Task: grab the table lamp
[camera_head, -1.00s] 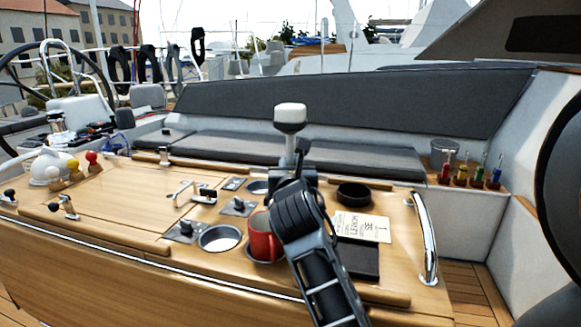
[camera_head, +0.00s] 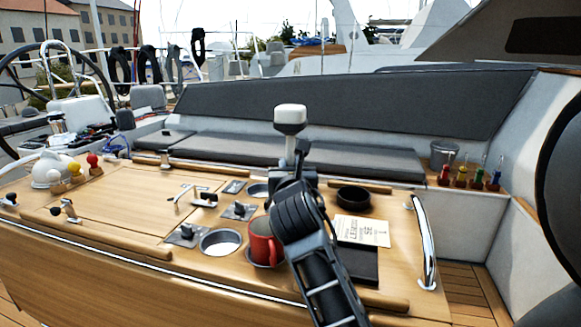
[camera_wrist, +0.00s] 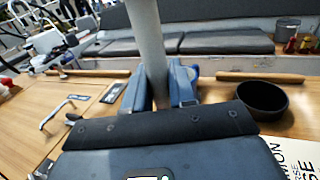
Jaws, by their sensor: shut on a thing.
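The table lamp (camera_head: 290,117) has a white and dark cylindrical head on a pale grey stem. It stands upright above the wooden table in the head view. In the wrist view its stem (camera_wrist: 149,45) rises between the two fingers of my gripper (camera_wrist: 165,87). My gripper is shut on the stem, low down. The gripper also shows in the head view (camera_head: 292,173), in front of the stem. The lamp's base is hidden behind my gripper and arm, so I cannot tell whether it touches the table.
A red mug (camera_head: 262,243) stands just left of my arm. A black round bowl (camera_head: 353,196), a printed card (camera_head: 362,230) and a dark book (camera_head: 358,262) lie to the right. A chrome rail (camera_head: 424,240) edges the table's right end. The left tabletop (camera_head: 120,205) is mostly clear.

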